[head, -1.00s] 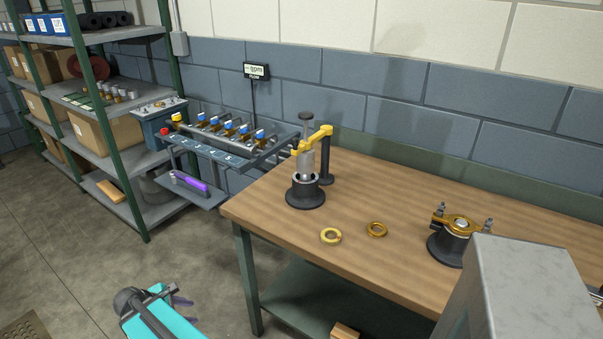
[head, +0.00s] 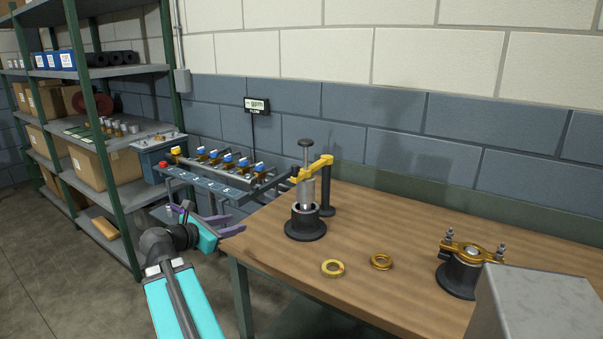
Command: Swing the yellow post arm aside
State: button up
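The yellow post arm (head: 313,168) sits on a dark upright post (head: 326,190) at the back left of the workbench. It reaches left across the top of a grey plunger (head: 307,188) with a dark knob. The plunger stands in a black round casing (head: 305,222) on the bench. My gripper (head: 218,219) is left of the bench's left corner, in front of the valve rack's lower tray and well short of the yellow arm.
Two brass rings (head: 332,268) lie on the workbench (head: 385,219) in front of the casing. A second casing with a brass clamp (head: 472,250) stands at the right. A valve rack (head: 230,178) and shelving (head: 120,130) stand left. The bench middle is mostly clear.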

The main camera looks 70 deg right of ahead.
aim_at(297, 166)
jog(key=s+d+r+g+h+b, duration=0.2)
jog(key=s+d+r+g, duration=0.1)
jog(key=s+r, duration=0.8)
notch_tip(297, 166, up, 4)
jog(key=shift+s+d+r+n+g+b, duration=0.25)
jog(key=shift+n+g+b, duration=0.15)
jog(key=shift+g, duration=0.2)
jog(key=shift+d, duration=0.1)
jog(key=p+x, duration=0.5)
jog(key=p, duration=0.2)
jog(key=shift+s+d+r, duration=0.1)
jog(key=shift+d+r, duration=0.1)
jog(key=shift+d, duration=0.2)
jog(key=p+x, duration=0.2)
jog(key=p, duration=0.5)
jog(key=shift+d+p, duration=0.1)
jog(key=shift+p, duration=0.25)
jog(key=shift+p+x, duration=0.4)
jog(key=shift+x, duration=2.4)
jog(key=shift+f, duration=0.1)
